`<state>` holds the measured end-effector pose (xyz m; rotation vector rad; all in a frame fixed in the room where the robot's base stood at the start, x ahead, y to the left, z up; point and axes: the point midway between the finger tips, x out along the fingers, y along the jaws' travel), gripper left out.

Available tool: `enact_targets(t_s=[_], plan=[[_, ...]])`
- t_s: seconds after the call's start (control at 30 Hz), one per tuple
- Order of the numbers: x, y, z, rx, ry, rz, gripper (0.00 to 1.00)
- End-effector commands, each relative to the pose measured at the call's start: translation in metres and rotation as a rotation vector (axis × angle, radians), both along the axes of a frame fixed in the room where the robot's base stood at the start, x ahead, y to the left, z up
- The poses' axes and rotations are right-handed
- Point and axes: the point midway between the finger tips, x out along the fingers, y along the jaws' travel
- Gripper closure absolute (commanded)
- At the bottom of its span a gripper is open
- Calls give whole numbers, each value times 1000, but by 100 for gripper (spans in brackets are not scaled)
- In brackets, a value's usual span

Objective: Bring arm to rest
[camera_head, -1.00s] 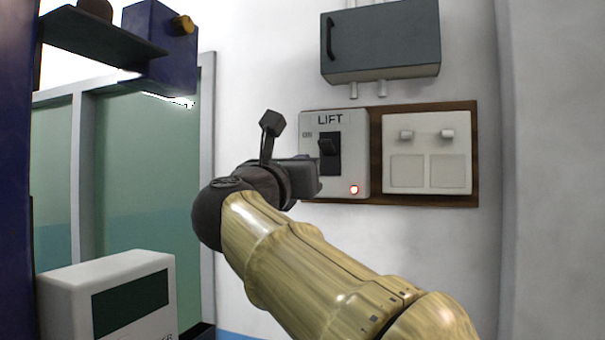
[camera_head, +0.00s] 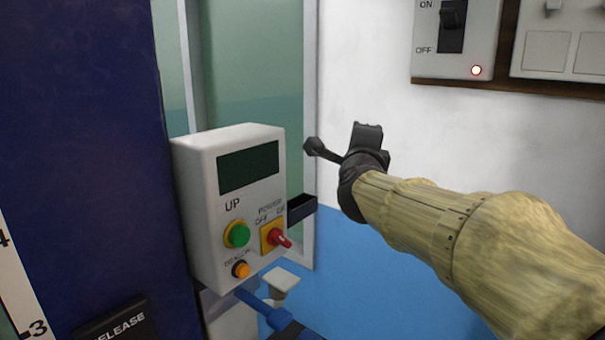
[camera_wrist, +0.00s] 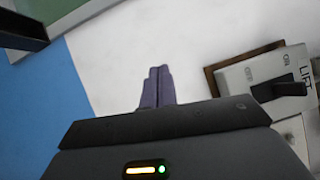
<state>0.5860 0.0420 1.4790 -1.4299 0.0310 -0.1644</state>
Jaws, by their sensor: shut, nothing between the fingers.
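My gripper (camera_head: 367,137) is held out in front of the white and blue wall, at the end of my wood-patterned arm. In the wrist view its two dark fingers (camera_wrist: 157,88) lie side by side, shut and empty. The lift switch box (camera_head: 430,40) is on the wall at upper right, apart from my gripper. Its black lever (camera_head: 450,18) is near the ON label, and a red lamp glows below right. The wrist view shows this lift switch box (camera_wrist: 262,72) tilted at the right. My gripper touches nothing that I can see.
A white control box (camera_head: 205,185) with a dark display, green UP button, red power knob and orange beacon button stands left of my gripper. A dark blue column (camera_head: 80,140) is at far left. The wall (camera_head: 370,75) between the boxes is bare.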

Motion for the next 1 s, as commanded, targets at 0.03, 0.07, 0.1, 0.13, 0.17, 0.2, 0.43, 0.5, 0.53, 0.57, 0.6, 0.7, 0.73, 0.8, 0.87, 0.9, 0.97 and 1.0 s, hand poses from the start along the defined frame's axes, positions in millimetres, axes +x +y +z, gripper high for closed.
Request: enact_targets(t_s=[0.03,0.07,0.1,0.13,0.17,0.2,0.43,0.5,0.53,0.57,0.6,0.7,0.73,0.8,0.87,0.9,0.97,1.0], plan=[[2,2,-32,-114,87,32,100],[1,4,-51,-184,138,56,100],[0,5,-75,-275,203,90,100],[-2,6,-93,-342,252,116,100],[-5,7,-112,-406,301,144,100],[-10,7,-136,-489,364,185,100],[-66,-1,-266,-909,701,465,100],[-91,-7,-301,-1020,795,569,100],[-102,-9,-315,-1065,834,617,100],[-114,-12,-328,-1108,872,665,100],[-132,-16,-346,-1165,921,734,100],[-176,-27,-383,-1288,1030,913,100],[-189,-30,-392,-1318,1056,965,100],[-214,-36,-407,-1372,1104,1068,100],[-228,-39,-414,-1403,1129,1130,100],[-234,-41,-417,-1416,1139,1156,100],[-239,-42,-420,-1426,1146,1178,100],[-240,-42,-420,-1428,1147,1182,100]])
